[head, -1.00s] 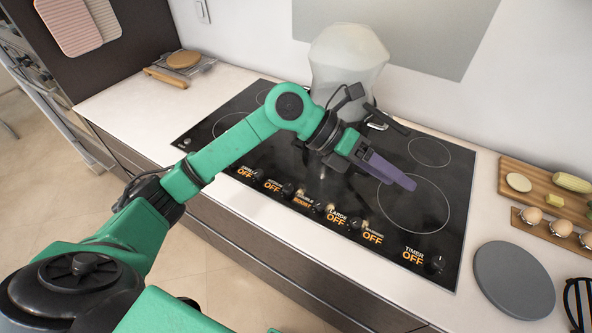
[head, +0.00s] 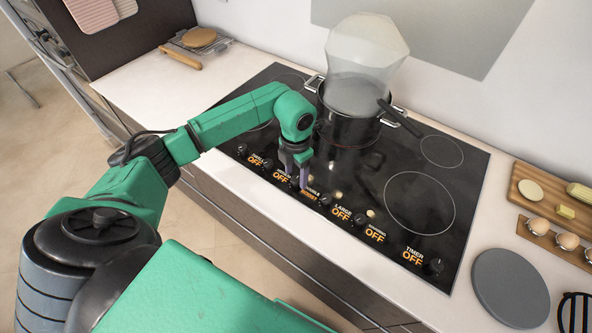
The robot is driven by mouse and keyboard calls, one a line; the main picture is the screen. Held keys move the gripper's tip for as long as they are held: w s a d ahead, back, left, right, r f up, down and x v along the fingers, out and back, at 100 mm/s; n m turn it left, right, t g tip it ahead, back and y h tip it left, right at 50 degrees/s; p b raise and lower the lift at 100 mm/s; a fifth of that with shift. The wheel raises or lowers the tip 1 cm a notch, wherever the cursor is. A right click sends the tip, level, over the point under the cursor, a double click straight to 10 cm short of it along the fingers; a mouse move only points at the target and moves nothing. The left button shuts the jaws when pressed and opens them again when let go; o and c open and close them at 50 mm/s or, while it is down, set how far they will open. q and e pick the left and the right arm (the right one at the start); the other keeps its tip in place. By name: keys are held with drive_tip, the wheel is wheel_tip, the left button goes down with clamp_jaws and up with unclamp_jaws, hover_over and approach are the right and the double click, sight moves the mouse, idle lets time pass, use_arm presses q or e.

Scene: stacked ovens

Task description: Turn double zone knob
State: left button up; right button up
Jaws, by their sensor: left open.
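The control strip runs along the front edge of the black cooktop (head: 460,205). The double zone label (head: 309,195) reads BOOST in orange. The double zone knob (head: 325,200) is a small dark knob just right of that label. My left gripper (head: 298,182) points down over the control strip, beside the left end of the double label. Its purple fingers are open with nothing seen between them. They stand a little left of the double zone knob; whether they touch the panel or a neighbouring knob cannot be told. My right gripper is not in view.
Other labels read OFF, including large (head: 341,215) and timer (head: 412,258). A dark pot (head: 347,128) with a pale translucent shape above it stands behind the gripper. A grey round board (head: 511,287) and a wooden board with food (head: 527,187) lie at right.

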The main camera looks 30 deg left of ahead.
use_arm(q)
drive_tip(key=shift+s+d+f, duration=0.1)
drive_tip(key=shift+f, duration=0.35)
drive_tip(key=shift+c, duration=0.2)
clamp_jaws()
